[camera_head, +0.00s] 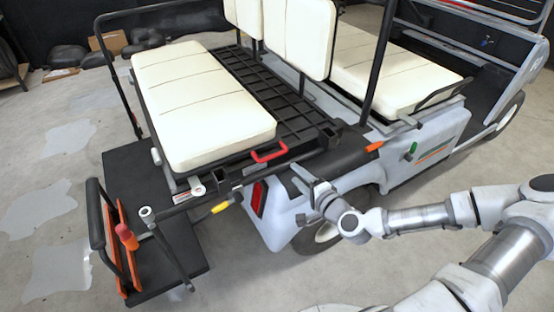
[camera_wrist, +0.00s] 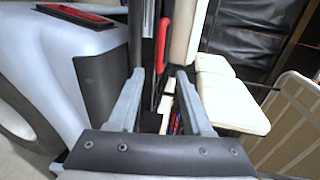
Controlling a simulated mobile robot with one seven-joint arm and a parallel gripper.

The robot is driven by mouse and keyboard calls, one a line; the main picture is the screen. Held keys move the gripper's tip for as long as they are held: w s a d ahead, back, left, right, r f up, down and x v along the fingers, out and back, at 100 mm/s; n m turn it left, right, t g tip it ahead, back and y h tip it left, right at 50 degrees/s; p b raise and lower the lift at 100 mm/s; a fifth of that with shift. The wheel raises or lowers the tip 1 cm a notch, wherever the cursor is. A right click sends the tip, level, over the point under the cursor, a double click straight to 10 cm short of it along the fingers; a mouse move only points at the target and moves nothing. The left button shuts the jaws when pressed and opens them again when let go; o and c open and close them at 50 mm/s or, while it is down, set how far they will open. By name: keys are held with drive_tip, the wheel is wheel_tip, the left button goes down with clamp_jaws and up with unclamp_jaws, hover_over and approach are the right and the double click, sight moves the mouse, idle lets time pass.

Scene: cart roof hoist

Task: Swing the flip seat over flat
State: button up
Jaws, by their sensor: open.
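The flip seat (camera_head: 200,105) is a long cream cushion at the cart's rear, lying roughly level in the head view. A red handle (camera_head: 270,152) sits at its near right corner, beside a black slatted deck (camera_head: 270,95). My gripper (camera_head: 303,180) is open and empty beside the cart's rear corner, right of the red handle and apart from it. In the wrist view my open fingers (camera_wrist: 160,78) point toward the red handle (camera_wrist: 162,40), which lies beyond the tips with a cream cushion edge (camera_wrist: 187,30) beside it. The seat's hinge is hard to make out.
A yellow-tipped lever (camera_head: 222,207) and a red tail light (camera_head: 258,198) are on the cart's rear corner. A black post (camera_head: 380,55) rises right of the deck. A black rear platform (camera_head: 150,185) carries an orange-sided rack (camera_head: 118,240). Grey floor at left is mostly clear.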

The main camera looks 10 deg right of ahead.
sight(276, 156)
drive_tip(key=b+x, duration=0.2)
drive_tip(key=x, duration=1)
clamp_jaws()
idle(1.1)
